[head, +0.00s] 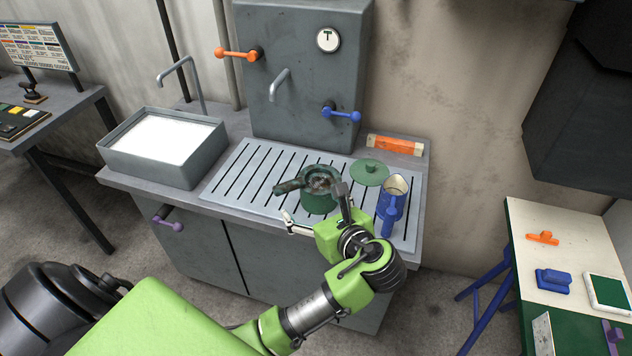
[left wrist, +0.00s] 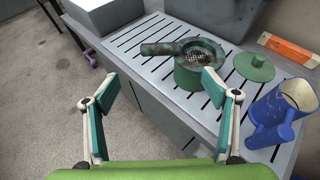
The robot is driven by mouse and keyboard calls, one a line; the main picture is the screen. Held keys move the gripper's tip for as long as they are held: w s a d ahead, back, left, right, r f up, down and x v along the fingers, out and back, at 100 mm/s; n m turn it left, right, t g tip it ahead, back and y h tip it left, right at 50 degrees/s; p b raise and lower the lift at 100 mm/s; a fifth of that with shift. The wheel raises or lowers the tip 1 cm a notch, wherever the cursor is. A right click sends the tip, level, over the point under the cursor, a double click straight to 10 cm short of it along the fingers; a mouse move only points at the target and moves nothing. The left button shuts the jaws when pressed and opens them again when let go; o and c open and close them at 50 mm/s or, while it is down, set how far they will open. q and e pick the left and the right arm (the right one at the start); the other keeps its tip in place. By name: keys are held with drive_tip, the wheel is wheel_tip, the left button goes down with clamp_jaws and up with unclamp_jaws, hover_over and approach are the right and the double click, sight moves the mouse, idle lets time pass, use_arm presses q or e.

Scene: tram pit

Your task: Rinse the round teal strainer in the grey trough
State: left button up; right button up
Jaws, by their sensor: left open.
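The round teal strainer (head: 292,186) has a mesh centre and a thick handle pointing left. It rests on top of a green pot (head: 318,204) on the slotted drain board (head: 248,187); the strainer also shows in the left wrist view (left wrist: 160,48). The grey trough (head: 150,166), filled with something white and flat, stands at the left end of the counter under a bent spout (head: 184,66). My left gripper (head: 313,204) is open and empty at the near side of the pot, its fingers spread wide. My right gripper is not in view.
A green lid (head: 370,173) and a blue jug (head: 393,198) stand right of the pot, close to my left gripper. A grey box with a gauge (head: 327,40), levers and a spout rises behind. The drain board's left part is clear.

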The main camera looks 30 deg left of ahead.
use_arm(q)
drive_tip(key=p, duration=0.2)
approach(290, 185)
drive_tip(key=x, duration=0.4)
drive_tip(key=shift+w+a, duration=0.3)
drive_tip(key=shift+a, duration=0.05)
drive_tip(key=p+x, duration=0.1)
drive_tip(key=x, duration=0.2)
drive_tip(key=shift+a+f, duration=0.25)
drive_tip(key=shift+a, duration=0.05)
drive_tip(key=shift+w+a+f, duration=0.25)
drive_tip(key=shift+w+a, duration=0.05)
drive_tip(key=shift+d, duration=0.1)
drive_tip(key=c, duration=1.2)
